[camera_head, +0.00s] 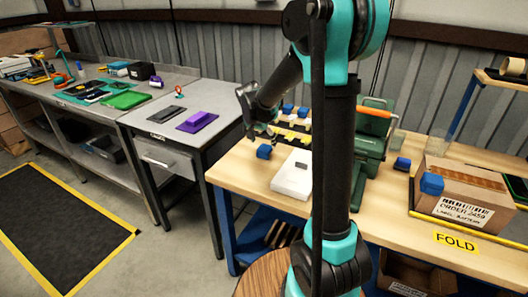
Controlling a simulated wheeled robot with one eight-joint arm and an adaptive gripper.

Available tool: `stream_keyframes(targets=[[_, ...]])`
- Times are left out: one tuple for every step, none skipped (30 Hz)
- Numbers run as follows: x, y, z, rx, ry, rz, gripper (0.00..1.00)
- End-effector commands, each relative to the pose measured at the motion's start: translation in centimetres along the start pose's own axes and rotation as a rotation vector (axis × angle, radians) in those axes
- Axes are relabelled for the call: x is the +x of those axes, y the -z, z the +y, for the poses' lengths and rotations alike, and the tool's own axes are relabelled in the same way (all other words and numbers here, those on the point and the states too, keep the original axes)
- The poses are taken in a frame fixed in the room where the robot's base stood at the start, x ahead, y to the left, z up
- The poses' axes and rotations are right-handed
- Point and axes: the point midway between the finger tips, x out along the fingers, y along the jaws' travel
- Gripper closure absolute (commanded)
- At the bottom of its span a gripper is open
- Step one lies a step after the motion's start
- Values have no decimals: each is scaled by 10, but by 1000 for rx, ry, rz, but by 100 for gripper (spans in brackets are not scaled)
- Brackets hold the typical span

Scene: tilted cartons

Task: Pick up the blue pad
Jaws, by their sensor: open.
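Several small blue blocks or pads show in the head view, and I cannot tell which one is the blue pad. One blue piece (264,152) lies near the left edge of the wooden bench (240,170). A third blue piece (402,163) lies on the bench left of the carton. Two more lie farther back, left of my arm. My gripper (250,122) is open, above the bench's left side, behind the nearest blue piece and apart from it. Its fingertips are small and partly unclear.
A white box (292,178) stands on the bench left of my arm. A green machine with an orange handle (374,112) stands behind the arm. Small yellow and white pieces lie near the gripper. A grey table (165,128) to the left holds a purple pad (198,121).

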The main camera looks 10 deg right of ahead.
Motion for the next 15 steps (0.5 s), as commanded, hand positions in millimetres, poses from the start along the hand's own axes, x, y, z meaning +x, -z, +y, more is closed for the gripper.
stream_keyframes(targets=[[2,0,0,0,0,0,28],[4,0,0,0,0,0,28],[7,0,0,0,0,0,28],[11,0,-1,0,0,0,28],[15,0,-1,0,0,0,28],[20,-1,-1,0,0,0,28],[25,-1,-1,0,0,0,28],[29,-1,-1,0,0,0,28],[35,-1,-1,0,0,0,28],[38,-1,-1,0,0,0,28],[42,-1,-1,0,-1,0,28],[46,-1,-1,1,-1,0,28],[48,-1,-1,1,-1,0,28],[50,-1,-1,1,-1,0,28],[52,-1,-1,0,-1,0,28]])
